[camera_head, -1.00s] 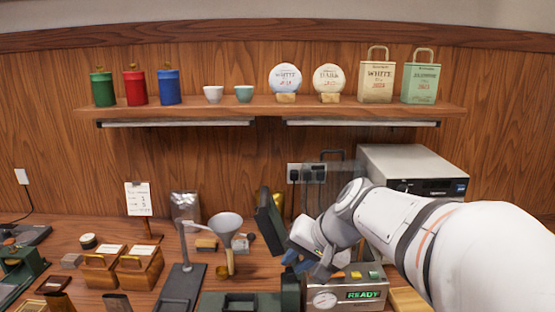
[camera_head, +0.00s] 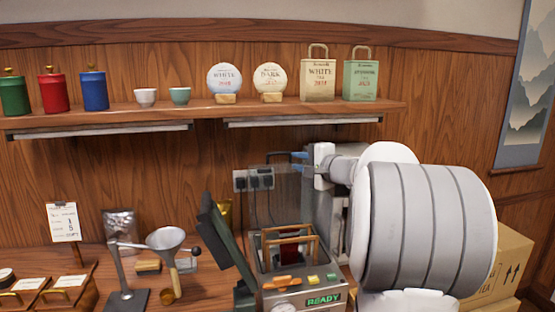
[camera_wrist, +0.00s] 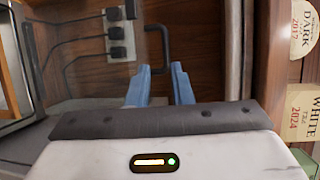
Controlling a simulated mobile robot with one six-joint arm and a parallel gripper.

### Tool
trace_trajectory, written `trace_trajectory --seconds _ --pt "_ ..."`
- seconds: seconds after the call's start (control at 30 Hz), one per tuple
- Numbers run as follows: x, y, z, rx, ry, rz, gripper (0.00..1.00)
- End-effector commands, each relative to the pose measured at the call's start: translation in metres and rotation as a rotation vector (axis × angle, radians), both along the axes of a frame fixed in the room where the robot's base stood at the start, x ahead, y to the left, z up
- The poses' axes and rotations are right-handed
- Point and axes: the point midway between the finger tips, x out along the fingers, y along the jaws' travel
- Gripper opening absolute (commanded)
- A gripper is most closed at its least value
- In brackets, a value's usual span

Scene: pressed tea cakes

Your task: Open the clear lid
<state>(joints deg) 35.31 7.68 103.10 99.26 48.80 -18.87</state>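The clear lid (camera_head: 292,190) shows as a faint see-through panel above the machine with the READY display (camera_head: 305,298). I cannot tell from its faint edges how far open it stands. A dark U-shaped handle (camera_wrist: 166,45) shows in the wrist view. My gripper (camera_head: 297,155) is up at the lid's top, right of the sockets, with blue fingers pointing left. In the wrist view my gripper (camera_wrist: 161,68) has its fingers apart, and the handle's end lies at the gap between the tips. Contact is unclear.
A dark green hinged flap (camera_head: 225,250) leans at the machine's left. A wooden frame (camera_head: 288,240) sits in its top. The shelf (camera_head: 210,113) with tea goods hangs above.

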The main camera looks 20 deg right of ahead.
Motion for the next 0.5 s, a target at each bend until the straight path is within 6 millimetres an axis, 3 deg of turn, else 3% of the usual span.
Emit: trace_trajectory --seconds 0.13,0.5 --pt "0.009 -0.011 0.003 0.021 -0.022 -0.025 0.2" --pt "0.062 0.001 -0.001 0.02 -0.02 -0.023 0.2"
